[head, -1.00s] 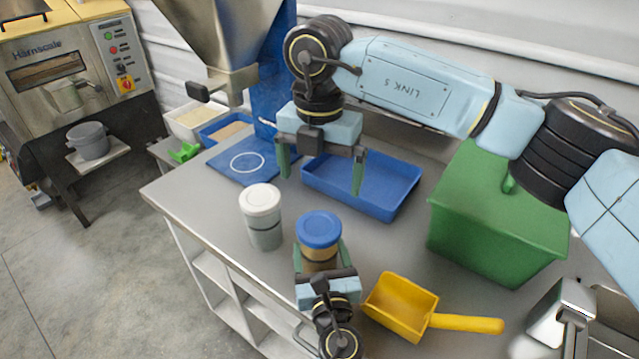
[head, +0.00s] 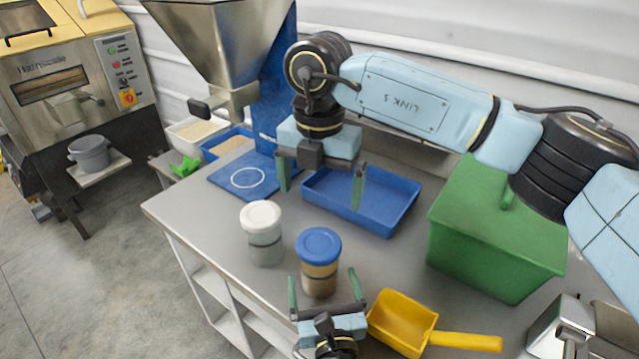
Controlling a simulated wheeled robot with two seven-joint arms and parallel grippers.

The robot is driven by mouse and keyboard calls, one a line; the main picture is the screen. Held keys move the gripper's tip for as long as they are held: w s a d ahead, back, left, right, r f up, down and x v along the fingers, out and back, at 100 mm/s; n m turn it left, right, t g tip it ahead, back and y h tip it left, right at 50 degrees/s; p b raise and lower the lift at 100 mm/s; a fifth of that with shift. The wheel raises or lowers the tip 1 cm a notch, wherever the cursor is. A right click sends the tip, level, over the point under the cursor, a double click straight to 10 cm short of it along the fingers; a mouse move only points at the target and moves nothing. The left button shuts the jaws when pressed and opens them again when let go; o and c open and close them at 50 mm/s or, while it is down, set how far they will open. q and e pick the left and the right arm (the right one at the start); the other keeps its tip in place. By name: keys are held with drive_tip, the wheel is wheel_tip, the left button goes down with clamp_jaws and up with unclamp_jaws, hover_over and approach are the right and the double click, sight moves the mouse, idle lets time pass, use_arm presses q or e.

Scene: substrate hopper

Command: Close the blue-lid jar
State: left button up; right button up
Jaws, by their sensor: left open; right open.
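The blue-lid jar (head: 319,281) stands upright on the grey table, with its blue lid (head: 318,244) sitting on top and brown contents showing below. My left gripper (head: 322,285) is open just in front of the jar, its green fingers spread and apart from it. A white-lid jar (head: 263,235) stands upright to the left of the blue-lid jar. Whether the blue lid is fully tight cannot be told.
A yellow scoop (head: 405,322) lies at the right front, close to my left gripper. A green bin (head: 490,240) stands at the right. A steel hopper (head: 225,50) and a blue mat with a white circle (head: 232,181) are at the back left. The table's left front is clear.

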use_arm(q)
drive_tip(key=s+d+p, duration=0.1)
drive_tip(key=s, duration=0.8)
drive_tip(key=shift+s+d+p, duration=0.3)
drive_tip(key=shift+s+p, duration=0.05)
drive_tip(key=shift+s, duration=0.05)
